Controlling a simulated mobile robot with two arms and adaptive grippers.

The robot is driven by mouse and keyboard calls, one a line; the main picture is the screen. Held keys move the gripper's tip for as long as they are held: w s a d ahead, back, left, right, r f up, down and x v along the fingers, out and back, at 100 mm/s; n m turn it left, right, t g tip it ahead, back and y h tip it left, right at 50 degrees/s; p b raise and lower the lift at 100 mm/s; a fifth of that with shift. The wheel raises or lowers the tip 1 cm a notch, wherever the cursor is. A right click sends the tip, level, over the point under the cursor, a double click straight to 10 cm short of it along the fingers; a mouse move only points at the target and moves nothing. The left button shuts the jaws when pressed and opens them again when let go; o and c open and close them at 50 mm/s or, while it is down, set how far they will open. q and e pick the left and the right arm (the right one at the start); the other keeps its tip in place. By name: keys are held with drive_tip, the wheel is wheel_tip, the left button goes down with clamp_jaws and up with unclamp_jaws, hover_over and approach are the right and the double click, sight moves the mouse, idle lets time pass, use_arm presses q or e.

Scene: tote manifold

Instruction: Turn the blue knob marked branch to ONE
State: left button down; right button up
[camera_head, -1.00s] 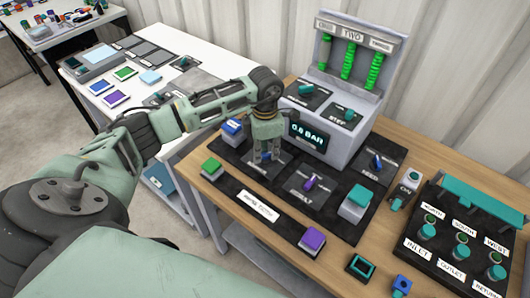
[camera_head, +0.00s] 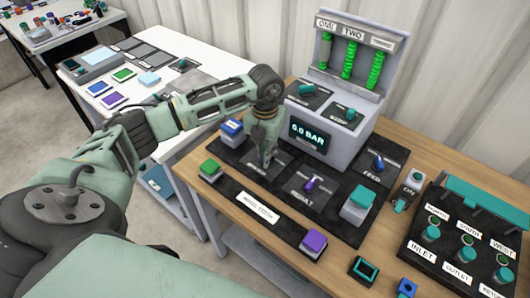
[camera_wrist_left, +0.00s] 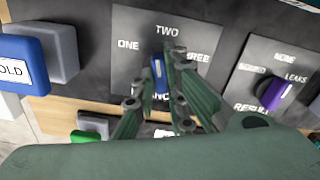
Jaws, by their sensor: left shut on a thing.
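The blue branch knob (camera_wrist_left: 158,78) stands on a dark panel marked ONE, TWO and THREE in the left wrist view. It looks nearly upright there, its top toward the TWO side; its exact pointing is hard to tell behind the fingers. My left gripper (camera_wrist_left: 158,92) is shut on it, one finger on each side. In the head view my left gripper (camera_head: 264,162) reaches down onto the branch plate and hides most of the knob. My right gripper is not in view.
A purple knob (camera_head: 311,185) sits just right, and a blue feed knob (camera_head: 378,163) beyond it. A green button (camera_head: 211,167) and a blue HOLD button (camera_head: 231,128) stand close left. The console display (camera_head: 310,134) appears to read 0.0 BAR, with green columns above.

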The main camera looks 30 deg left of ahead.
use_arm(q)
drive_tip(key=n, duration=0.4)
drive_tip(key=shift+r+n, duration=0.1)
drive_tip(key=shift+n, duration=0.2)
drive_tip(key=shift+w+n, duration=0.1)
drive_tip(key=shift+n, duration=1.8)
drive_tip(key=c, duration=1.8)
unclamp_jaws()
wheel_tip(320, 180, up, 12)
